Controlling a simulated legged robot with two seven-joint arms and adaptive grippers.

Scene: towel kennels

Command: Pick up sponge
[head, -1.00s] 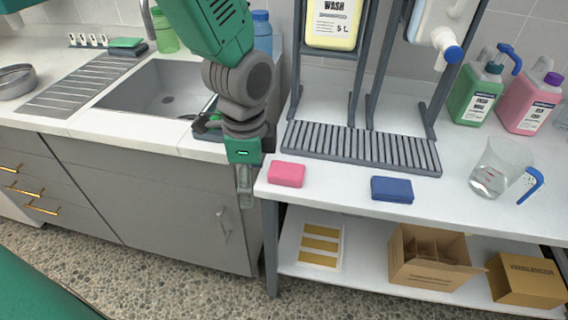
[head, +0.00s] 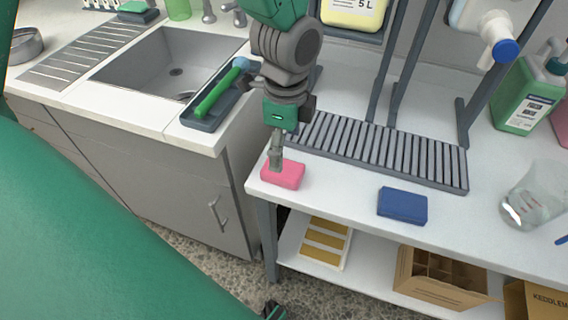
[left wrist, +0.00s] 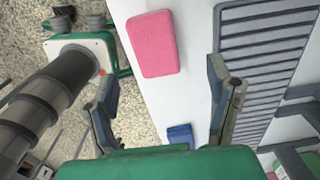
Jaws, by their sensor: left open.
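The pink sponge (head: 283,174) lies flat near the left front corner of the white table. My left gripper (head: 276,160) points down at it in the head view, its fingers overlapping the sponge's far left part; I cannot tell whether they touch it. In the left wrist view my left gripper (left wrist: 162,75) is open, with nothing between its fingers. The pink sponge (left wrist: 153,43) lies beyond the fingertips there. A blue sponge (head: 402,205) lies farther right on the table and also shows in the left wrist view (left wrist: 180,135). My right gripper cannot be made out.
A grey slatted drain rack (head: 390,152) stands behind the sponges. A dark tray (head: 214,108) with a green-handled brush (head: 218,92) sits beside the sink (head: 165,75). A clear jug (head: 532,195) stands at right. The tabletop between the sponges is bare.

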